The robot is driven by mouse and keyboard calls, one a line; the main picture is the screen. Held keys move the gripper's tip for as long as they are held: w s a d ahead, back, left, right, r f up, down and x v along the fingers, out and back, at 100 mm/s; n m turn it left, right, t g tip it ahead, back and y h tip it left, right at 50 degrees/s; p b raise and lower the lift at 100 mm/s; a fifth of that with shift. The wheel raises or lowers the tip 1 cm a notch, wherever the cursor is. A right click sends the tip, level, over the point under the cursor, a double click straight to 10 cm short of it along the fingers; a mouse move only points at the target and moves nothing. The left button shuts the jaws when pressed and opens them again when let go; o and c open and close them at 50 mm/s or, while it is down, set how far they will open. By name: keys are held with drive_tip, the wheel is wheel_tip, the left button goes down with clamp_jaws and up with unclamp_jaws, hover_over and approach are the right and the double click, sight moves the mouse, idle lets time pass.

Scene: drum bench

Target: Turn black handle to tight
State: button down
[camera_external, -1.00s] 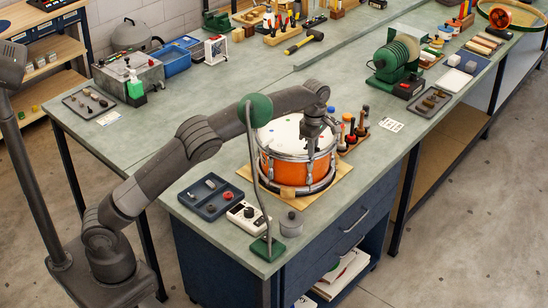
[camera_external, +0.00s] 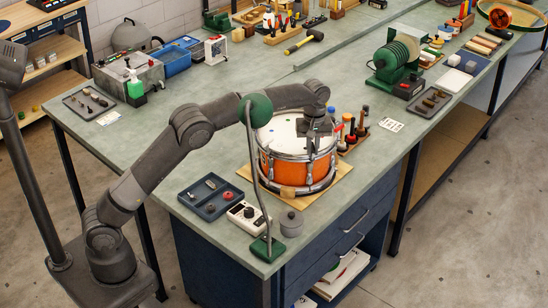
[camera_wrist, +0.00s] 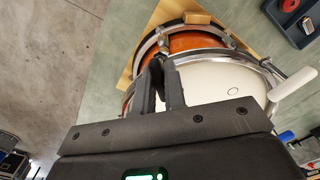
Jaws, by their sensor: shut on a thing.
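The drum has an orange shell (camera_external: 285,170), metal rims and a white head (camera_external: 280,130). It sits on a wooden board (camera_external: 331,192) at the bench corner. My gripper (camera_external: 320,142) is over the drum's right rim. In the wrist view my gripper (camera_wrist: 162,64) points at the rim, and the drum's orange shell (camera_wrist: 193,46) and white head (camera_wrist: 212,82) lie beyond and beside it. The black handle (camera_wrist: 157,76) shows only as a dark sliver between the fingers, which are shut on it. Its lower end and how far it is turned are hidden.
A green lamp (camera_external: 266,248) stands in front of the drum, its stem near my arm.

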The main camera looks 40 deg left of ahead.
drive_tip(key=m, duration=1.3)
drive_tip(key=shift+m, duration=0.4)
drive_tip(key=m, duration=1.2)
drive_tip(key=shift+m, duration=0.4)
drive_tip(key=c, duration=1.5)
unclamp_jaws()
